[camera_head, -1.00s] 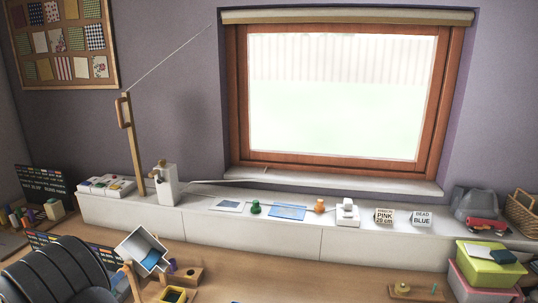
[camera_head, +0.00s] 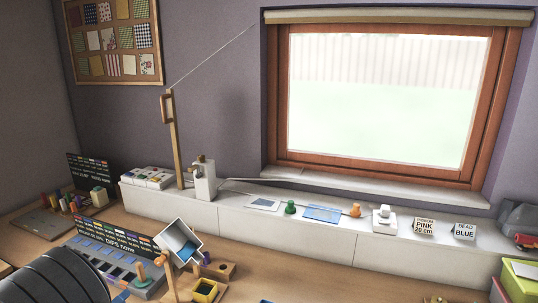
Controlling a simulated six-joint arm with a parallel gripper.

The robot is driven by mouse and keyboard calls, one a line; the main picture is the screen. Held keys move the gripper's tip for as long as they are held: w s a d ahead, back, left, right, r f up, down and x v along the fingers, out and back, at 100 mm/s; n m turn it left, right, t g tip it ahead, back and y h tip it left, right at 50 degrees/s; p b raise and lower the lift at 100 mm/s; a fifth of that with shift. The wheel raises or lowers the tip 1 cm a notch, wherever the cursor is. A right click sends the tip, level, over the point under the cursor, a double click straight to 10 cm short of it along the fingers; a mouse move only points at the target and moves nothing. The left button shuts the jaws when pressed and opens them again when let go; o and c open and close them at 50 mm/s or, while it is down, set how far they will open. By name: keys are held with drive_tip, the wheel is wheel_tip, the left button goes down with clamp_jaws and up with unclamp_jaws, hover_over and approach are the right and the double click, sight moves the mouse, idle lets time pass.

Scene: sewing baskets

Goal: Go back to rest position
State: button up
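My gripper is not in the head view, so its state and anything in it cannot be seen. A large dark ribbed shape (camera_head: 55,280) fills the bottom left corner; I cannot tell whether it is part of my arm. No rest position is marked in view.
A white ledge (camera_head: 285,231) carries cards and small pegs below the window. The desk's centre right looks clear.

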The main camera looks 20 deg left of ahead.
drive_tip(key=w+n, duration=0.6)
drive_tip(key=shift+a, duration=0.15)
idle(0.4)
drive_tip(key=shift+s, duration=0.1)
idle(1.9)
